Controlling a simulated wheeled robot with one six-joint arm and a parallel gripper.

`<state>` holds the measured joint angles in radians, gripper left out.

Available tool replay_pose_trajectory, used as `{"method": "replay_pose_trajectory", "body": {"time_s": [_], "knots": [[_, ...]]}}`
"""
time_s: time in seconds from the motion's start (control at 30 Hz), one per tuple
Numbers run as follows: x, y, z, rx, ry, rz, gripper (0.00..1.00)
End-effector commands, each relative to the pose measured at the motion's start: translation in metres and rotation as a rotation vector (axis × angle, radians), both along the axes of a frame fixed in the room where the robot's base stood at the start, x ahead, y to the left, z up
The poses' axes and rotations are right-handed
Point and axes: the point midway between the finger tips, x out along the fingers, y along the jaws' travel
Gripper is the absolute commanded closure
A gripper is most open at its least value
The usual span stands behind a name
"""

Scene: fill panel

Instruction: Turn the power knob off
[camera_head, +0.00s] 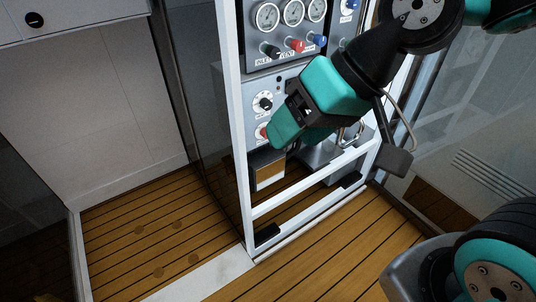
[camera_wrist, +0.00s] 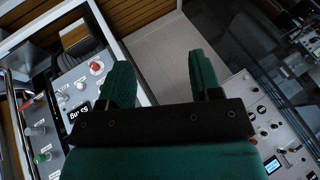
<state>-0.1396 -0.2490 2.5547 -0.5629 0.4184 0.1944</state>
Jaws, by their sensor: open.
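The fill panel (camera_head: 285,88) stands in a white frame. Its lower section has a black knob on a round white dial (camera_head: 264,103) and a red knob (camera_head: 261,132) below it. I cannot read which one is labelled power. In the wrist view a red knob (camera_wrist: 94,57) and a small dial knob (camera_wrist: 80,84) show on the grey panel, left of my fingers. My gripper (camera_head: 294,138) is in front of the lower panel and hides part of it. In the wrist view its green fingers (camera_wrist: 162,78) are apart, with nothing between them.
Gauges (camera_head: 292,12) and coloured valve knobs (camera_head: 296,45) line the upper panel. The white frame's upright (camera_head: 238,130) stands left of the gripper. A metal box (camera_head: 267,170) sits below the panel. Another control panel (camera_wrist: 270,130) shows at the right in the wrist view. The wooden floor (camera_head: 150,235) is clear.

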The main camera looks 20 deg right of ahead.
Motion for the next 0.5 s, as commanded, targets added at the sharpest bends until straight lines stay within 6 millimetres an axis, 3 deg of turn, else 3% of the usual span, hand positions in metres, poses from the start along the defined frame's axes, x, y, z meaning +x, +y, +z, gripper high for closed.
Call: {"method": "replay_pose_trajectory", "body": {"time_s": [0.03, 0.27, 0.5], "knots": [[0.010, 0.000, -0.039, 0.041, -0.011, -0.057, 0.42], [0.056, -0.003, -0.106, 0.252, -0.067, -0.313, 0.42], [0.100, -0.020, -0.171, 0.494, -0.121, -0.570, 0.42]]}}
